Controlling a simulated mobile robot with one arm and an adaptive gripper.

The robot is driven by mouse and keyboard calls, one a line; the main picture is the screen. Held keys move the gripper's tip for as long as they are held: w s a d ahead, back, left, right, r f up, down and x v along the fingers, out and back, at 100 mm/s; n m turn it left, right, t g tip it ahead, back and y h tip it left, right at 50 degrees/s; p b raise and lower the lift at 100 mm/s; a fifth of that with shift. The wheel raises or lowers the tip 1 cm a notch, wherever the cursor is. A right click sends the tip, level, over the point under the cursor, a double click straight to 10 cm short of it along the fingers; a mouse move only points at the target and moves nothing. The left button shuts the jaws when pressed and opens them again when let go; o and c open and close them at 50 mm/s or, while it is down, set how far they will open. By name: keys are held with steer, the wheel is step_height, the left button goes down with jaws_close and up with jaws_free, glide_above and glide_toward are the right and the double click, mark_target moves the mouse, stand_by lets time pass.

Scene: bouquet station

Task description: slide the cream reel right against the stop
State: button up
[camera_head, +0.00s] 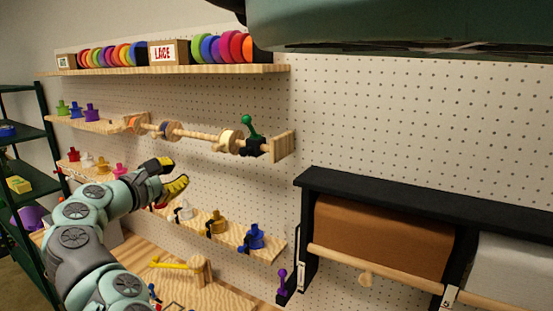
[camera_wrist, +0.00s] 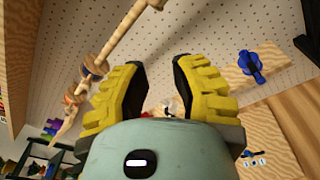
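A wooden rod (camera_head: 195,135) runs along the pegboard and carries wooden-flanged reels. The pale reel nearest the right end (camera_head: 228,141) looks cream and sits close beside the black stop (camera_head: 256,147) with a green ball-topped lever (camera_head: 248,124). I cannot tell whether they touch. Another reel (camera_head: 168,130), with an orange-tan tint, is further left. My gripper (camera_head: 170,177) is open and empty, below and in front of the rod's left part. In the wrist view its yellow-padded fingers (camera_wrist: 158,85) are wide apart, with the rod (camera_wrist: 125,32) and reels (camera_wrist: 95,65) beyond the left finger.
A shelf above holds colourful ribbon rolls (camera_head: 228,46) and a LACE box (camera_head: 168,53). A lower shelf holds white, gold and blue (camera_head: 254,237) pieces. A wooden end plate (camera_head: 284,146) closes the rod's right end. A black paper-roll rack (camera_head: 400,195) stands right.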

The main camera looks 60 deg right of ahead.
mark_target(227, 143)
steer(key=w+m+t+b, duration=0.1)
steer(key=m, duration=0.1)
steer(key=w+f+m+t+b, duration=0.1)
steer(key=m, duration=0.1)
steer(key=shift+d+f, duration=0.1)
steer(key=shift+c, duration=1.4)
steer(key=r+m+b, duration=0.1)
steer(key=m, duration=0.1)
steer(key=r+m+t+b, duration=0.1)
steer(key=r+m, duration=0.1)
steer(key=r+m+t+b, duration=0.1)
steer(key=r+m, duration=0.1)
steer(key=shift+s+d+r+m+h, duration=0.2)
steer(key=shift+d+r+m+h, duration=0.1)
steer(key=shift+m, duration=0.1)
jaws_close()
steer(key=shift+r+p+x, duration=0.55)
steer(key=shift+p+x, duration=2.3)
steer(key=shift+x, duration=2.2)
steer(key=shift+m, duration=0.3)
steer(key=s+p, duration=0.2)
steer(key=s+f+p, duration=0.1)
steer(key=s, duration=0.1)
steer(key=shift+d+f+p, duration=0.1)
steer(key=shift+f+p, duration=0.05)
steer(key=shift+p, duration=0.25)
